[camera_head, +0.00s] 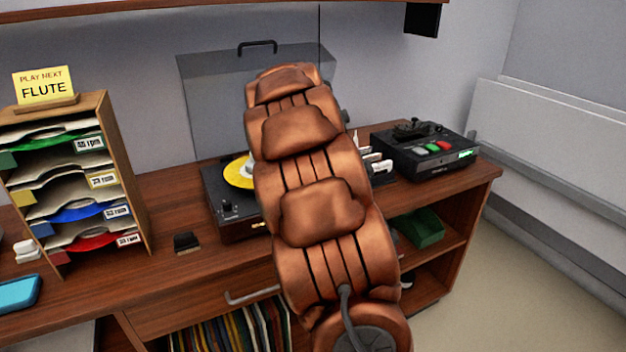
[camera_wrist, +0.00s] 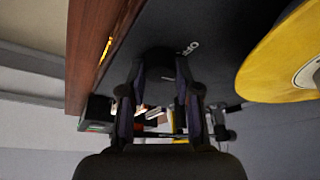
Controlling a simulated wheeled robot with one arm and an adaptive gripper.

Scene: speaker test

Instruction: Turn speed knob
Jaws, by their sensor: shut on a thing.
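In the wrist view, my gripper (camera_wrist: 161,68) has its two dark fingers closed on either side of a round black knob (camera_wrist: 158,56). The knob sits on the black deck of the record player, beside small white lettering (camera_wrist: 189,47). The yellow record (camera_wrist: 275,65) lies on the player to the right in this view. In the head view, the record player (camera_head: 213,190) stands on the wooden desk with its clear lid raised. My copper-coloured arm covers its right part, so the knob and my gripper are hidden there.
A black box with coloured buttons (camera_head: 428,150) stands right of the player. A wooden record rack (camera_head: 125,165) with a yellow "FLUTE" card (camera_head: 43,86) stands at left. A small dark block (camera_head: 186,242) and a blue object (camera_head: 18,293) lie on the desk (camera_head: 190,275).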

